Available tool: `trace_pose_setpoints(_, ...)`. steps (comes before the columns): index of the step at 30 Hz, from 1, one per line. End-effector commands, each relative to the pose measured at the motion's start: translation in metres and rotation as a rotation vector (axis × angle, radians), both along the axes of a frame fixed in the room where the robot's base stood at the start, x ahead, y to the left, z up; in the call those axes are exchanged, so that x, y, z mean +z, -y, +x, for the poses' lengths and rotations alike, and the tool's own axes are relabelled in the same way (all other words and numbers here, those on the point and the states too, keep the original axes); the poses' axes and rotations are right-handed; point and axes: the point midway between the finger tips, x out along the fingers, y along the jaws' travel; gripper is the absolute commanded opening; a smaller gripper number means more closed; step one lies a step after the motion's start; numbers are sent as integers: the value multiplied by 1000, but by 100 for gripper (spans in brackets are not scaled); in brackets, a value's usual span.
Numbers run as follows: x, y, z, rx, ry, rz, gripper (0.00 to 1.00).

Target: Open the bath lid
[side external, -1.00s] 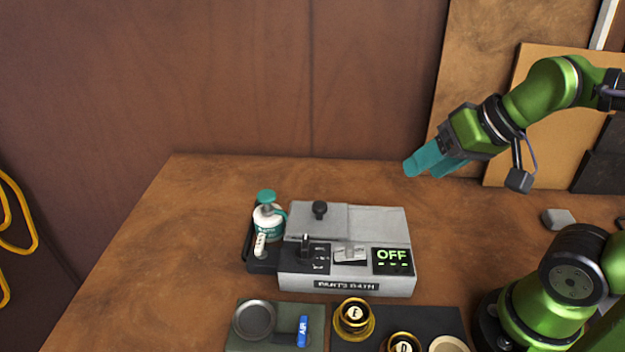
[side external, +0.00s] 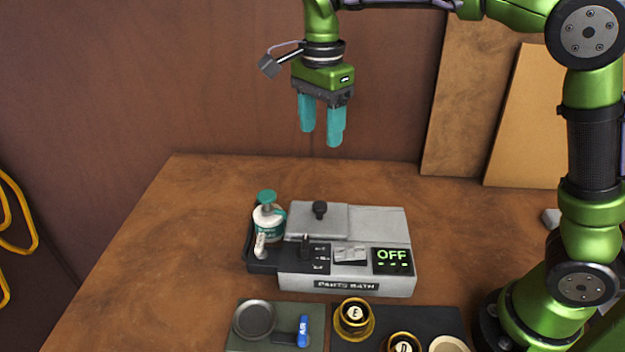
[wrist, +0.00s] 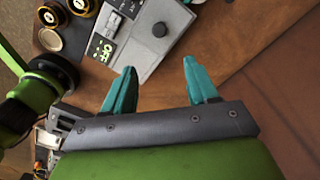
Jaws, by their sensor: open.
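The grey parts bath (side external: 345,286) sits on the brown table, its display reading OFF. Its flat lid (side external: 335,215) lies closed on top, with a black knob (side external: 320,209) at the left; the knob also shows in the wrist view (wrist: 160,29). My gripper (side external: 321,137) is open and empty, pointing down high above and behind the bath. In the wrist view my two teal fingers (wrist: 158,75) are spread apart, with the bath beyond them.
A white and teal bottle (side external: 268,222) stands in a black holder at the bath's left. In front are a tray with a round dish (side external: 254,320) and blue AIR handle (side external: 303,331), and gold cups (side external: 354,319). The table left of the bath is clear.

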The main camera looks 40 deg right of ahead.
Motion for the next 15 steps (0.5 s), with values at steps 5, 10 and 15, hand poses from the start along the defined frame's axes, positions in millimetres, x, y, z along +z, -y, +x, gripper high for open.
trace_pose_setpoints(5, -15, 0, -1, -23, -7, 1, 58)
trace_pose_setpoints(10, -47, 0, -2, -20, -8, 1, 58)
trace_pose_setpoints(15, -85, 0, -2, -20, -7, 1, 58)
